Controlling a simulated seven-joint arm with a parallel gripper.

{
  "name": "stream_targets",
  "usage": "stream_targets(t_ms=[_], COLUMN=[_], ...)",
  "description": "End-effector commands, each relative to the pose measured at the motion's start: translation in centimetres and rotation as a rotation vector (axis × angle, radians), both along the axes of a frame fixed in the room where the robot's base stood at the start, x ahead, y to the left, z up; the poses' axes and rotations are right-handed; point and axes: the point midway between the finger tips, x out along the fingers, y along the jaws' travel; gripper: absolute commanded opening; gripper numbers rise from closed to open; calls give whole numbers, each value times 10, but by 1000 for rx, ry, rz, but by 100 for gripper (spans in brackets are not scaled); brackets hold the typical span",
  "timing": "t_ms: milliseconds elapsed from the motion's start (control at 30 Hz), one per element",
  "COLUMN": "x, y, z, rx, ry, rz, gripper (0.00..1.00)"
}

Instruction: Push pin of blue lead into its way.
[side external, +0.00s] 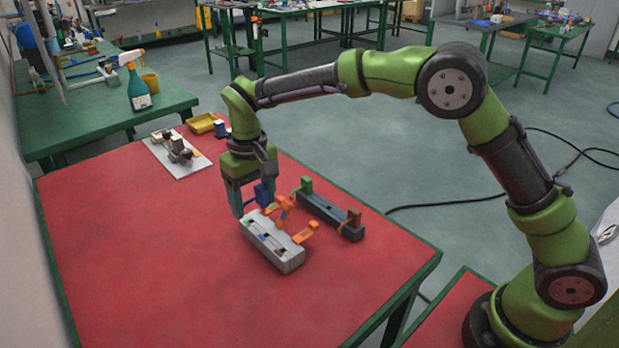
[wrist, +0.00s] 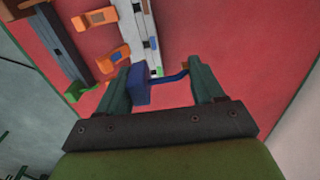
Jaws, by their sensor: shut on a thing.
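My gripper (side external: 254,203) is above the far left end of the pale grey housing (side external: 279,256), pointing down. In the wrist view its fingers (wrist: 161,80) stand wide apart, with the blue lead (wrist: 139,86) between them. The lead's thick blue body lies against the left finger, and its thin blue arm reaches towards the right finger. A brown tip shows near that arm's end. The blue lead also shows in the side view (side external: 263,194). The housing (wrist: 147,28) has a row of ways, one marked blue, near the lead. I cannot tell whether the pin touches its way.
Orange leads (side external: 305,232) stand at the housing's right side. A dark rack (side external: 328,216) behind it holds a green lead (side external: 305,184) and a brown one (side external: 354,217). A white plate with parts (side external: 178,153) and a yellow tray (side external: 202,123) lie farther back. The red table's front is clear.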

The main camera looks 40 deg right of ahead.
Motion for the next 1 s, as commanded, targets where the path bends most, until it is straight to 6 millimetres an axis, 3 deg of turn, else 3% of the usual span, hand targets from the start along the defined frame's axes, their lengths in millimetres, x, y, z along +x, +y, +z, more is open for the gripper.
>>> stream_targets(t_ms=[500, 1000], x=[0, 0], y=[0, 0], z=[-47, -51], rx=[0, 0], ry=[1, 0], rz=[-1, -1], gripper=[37, 37])
